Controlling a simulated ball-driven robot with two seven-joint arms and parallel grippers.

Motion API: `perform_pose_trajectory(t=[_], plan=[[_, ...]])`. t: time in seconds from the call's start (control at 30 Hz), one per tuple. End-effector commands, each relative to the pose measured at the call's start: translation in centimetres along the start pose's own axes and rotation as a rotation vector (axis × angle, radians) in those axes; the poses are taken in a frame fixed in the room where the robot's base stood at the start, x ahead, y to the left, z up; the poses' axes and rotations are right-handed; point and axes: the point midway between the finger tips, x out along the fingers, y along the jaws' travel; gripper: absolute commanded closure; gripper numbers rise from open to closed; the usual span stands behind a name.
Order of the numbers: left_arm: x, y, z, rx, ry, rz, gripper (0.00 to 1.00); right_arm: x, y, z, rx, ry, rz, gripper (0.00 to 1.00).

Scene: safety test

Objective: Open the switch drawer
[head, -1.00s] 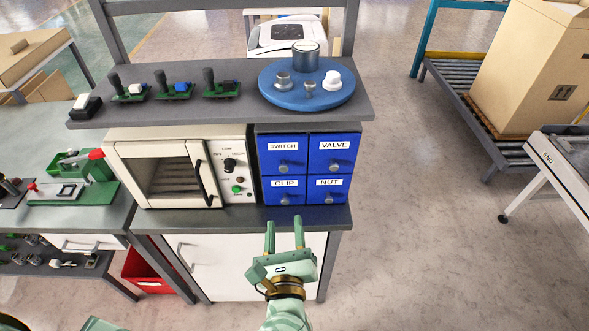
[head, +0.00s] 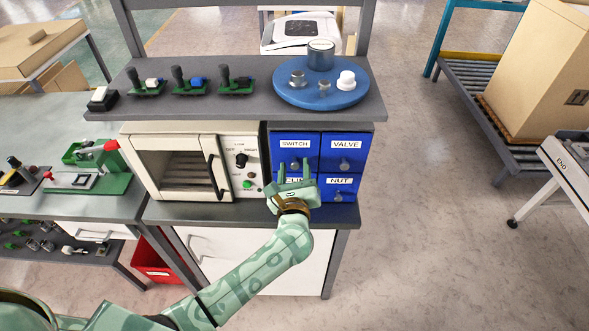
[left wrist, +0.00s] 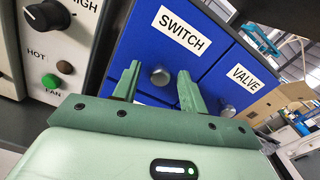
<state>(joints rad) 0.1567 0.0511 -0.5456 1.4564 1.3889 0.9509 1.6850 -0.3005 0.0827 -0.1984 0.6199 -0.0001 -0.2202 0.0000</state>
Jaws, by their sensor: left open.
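The switch drawer (head: 283,147) is the upper left front of a blue drawer unit, shut, with a white SWITCH label and a round grey knob. In the left wrist view the switch drawer (left wrist: 193,62) fills the middle, with its knob (left wrist: 160,75) between my fingertips in the picture. My left gripper (head: 292,172) is open, its fingers pointing at the drawer front. It also shows in the left wrist view (left wrist: 160,85), and I cannot tell if the fingers reach around the knob. It partly hides the CLIP drawer below. My right gripper is not in view.
The VALVE drawer (head: 346,145) and NUT drawer (head: 340,181) are beside and below, both shut. A white oven (head: 182,158) stands left of the unit. A grey shelf (head: 230,107) with a blue turntable (head: 335,99) overhangs above.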

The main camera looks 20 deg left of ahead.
Motion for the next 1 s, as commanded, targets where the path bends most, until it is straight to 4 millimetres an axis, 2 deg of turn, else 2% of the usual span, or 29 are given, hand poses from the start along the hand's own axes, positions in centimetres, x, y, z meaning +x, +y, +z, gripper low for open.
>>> perform_pose_trajectory(t=[0.1, 0.2, 0.27, 0.43, 0.53, 0.8, 0.9, 1.0], plan=[[0.0, 0.0, 0.0, 0.0, 0.0, 0.0, 0.57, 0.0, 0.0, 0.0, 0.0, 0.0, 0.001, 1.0], [0.0, 0.0, 0.0, 0.0, 0.0, 0.0, 0.85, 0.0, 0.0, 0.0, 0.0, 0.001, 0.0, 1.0], [0.0, 0.0, 0.0, 0.0, 0.0, 0.0, 1.0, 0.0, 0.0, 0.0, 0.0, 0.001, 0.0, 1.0], [-0.3, 0.0, 0.0, 0.0, 0.001, 0.0, 1.0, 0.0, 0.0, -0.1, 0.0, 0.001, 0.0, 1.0], [-1.8, 0.0, -0.1, -0.001, 0.003, -0.001, 1.0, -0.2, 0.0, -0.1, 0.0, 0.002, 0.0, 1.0], [-9.4, 0.1, -0.3, 0.0, 0.006, 0.0, 1.0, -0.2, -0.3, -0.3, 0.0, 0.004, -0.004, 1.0], [-11.6, 0.1, -0.3, 0.002, 0.004, 0.0, 1.0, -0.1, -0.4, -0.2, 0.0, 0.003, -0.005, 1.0], [-13.1, 0.1, -0.2, 0.002, 0.003, 0.0, 1.0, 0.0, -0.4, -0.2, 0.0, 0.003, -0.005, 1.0]])
